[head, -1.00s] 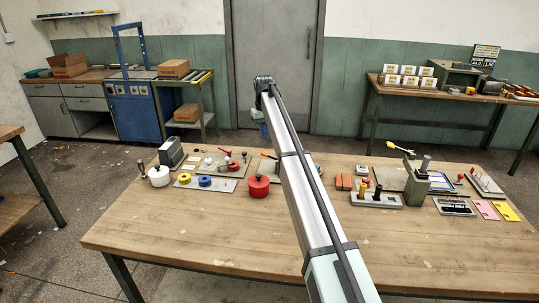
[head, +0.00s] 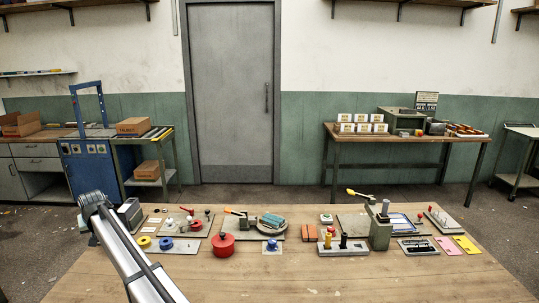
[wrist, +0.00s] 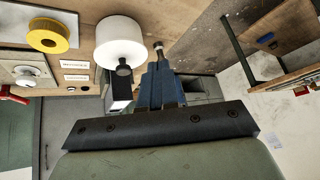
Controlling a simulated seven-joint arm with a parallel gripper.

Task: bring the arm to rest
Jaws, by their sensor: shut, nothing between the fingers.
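My arm (head: 135,262) reaches up from the bottom of the head view and bends over at the left end of the workbench. In the wrist view my gripper (wrist: 160,62) shows as blue fingers close together, shut with nothing between them. It is beside a white round pot with a dark knob (wrist: 120,42). I cannot tell whether the fingers touch anything. In the head view the gripper is mostly hidden behind the arm's elbow. The workbench (head: 330,285) stands below and in front of me.
On the bench are a red pot (head: 223,244), a blue ring (head: 166,243), a yellow ring (head: 144,242), a block with pegs (head: 343,247) and a grey-green press (head: 380,232). Pink (head: 449,245) and yellow cards (head: 466,244) lie at the right. The front bench is clear.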

